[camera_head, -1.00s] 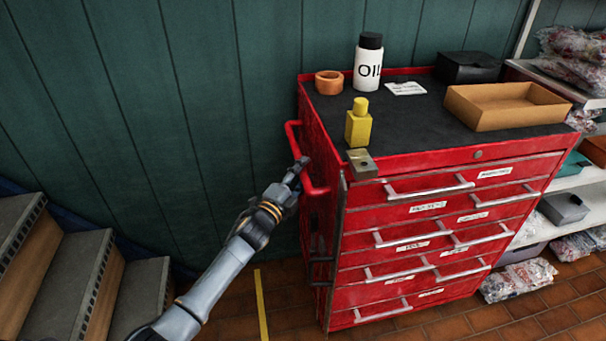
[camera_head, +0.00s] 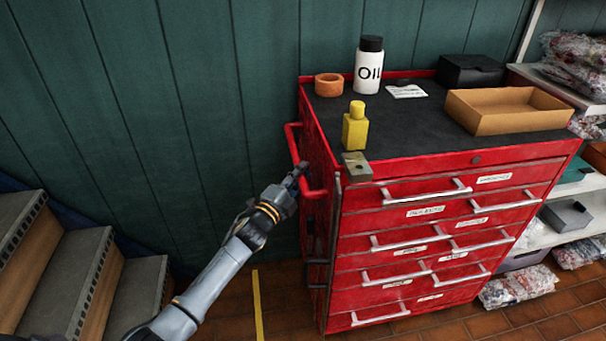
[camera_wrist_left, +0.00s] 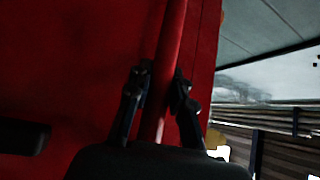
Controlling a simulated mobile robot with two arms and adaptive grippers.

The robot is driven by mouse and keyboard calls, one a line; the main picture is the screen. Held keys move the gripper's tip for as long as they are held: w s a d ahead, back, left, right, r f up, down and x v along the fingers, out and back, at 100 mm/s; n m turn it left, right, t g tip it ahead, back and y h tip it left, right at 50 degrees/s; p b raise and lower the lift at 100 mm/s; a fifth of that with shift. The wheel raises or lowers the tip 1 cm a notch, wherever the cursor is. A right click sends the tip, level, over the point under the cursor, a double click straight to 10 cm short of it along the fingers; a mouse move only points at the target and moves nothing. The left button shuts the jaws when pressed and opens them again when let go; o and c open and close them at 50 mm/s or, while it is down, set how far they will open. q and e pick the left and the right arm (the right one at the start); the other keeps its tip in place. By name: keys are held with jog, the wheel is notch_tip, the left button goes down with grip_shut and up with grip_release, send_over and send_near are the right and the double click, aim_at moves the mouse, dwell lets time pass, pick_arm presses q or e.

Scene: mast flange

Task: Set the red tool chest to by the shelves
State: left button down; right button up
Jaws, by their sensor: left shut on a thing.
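The red tool chest (camera_head: 455,228) stands upright against the green wall, its drawer front facing right and toward me. The shelves (camera_head: 548,238) stand just right of it. A red side handle (camera_head: 293,142) sticks out from the chest's left side. My left gripper (camera_head: 300,174) is shut on that handle near its front end. In the left wrist view, the two dark fingers (camera_wrist_left: 160,95) lie on either side of the red handle bar (camera_wrist_left: 170,60), with the chest's red side behind. My right gripper is not in view.
On the chest's black top stand an oil bottle (camera_head: 368,65), a yellow bottle (camera_head: 355,126), an orange ring (camera_head: 328,85), a cardboard tray (camera_head: 508,112) and a black box (camera_head: 470,70). Grey steps (camera_head: 75,270) stand at left. A yellow floor line (camera_head: 257,305) runs between. Bagged goods (camera_head: 516,287) lie at right.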

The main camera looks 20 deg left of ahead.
pick_arm(q)
jog(key=shift+w+d+h, duration=0.2)
jog(key=shift+d+h, duration=0.2)
jog(key=shift+d, duration=0.2)
jog(key=c, duration=1.4)
grip_release()
jog(key=shift+o, duration=1.2)
jog(key=shift+d, duration=0.15)
jog(key=shift+s+a+f, duration=0.1)
jog(key=shift+s+a, duration=0.05)
jog(key=shift+a, duration=0.15)
jog(key=v, duration=1.1)
jog(key=shift+s, duration=0.35)
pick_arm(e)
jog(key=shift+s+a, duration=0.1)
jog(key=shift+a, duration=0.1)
pick_arm(q)
jog(key=shift+d, duration=0.1)
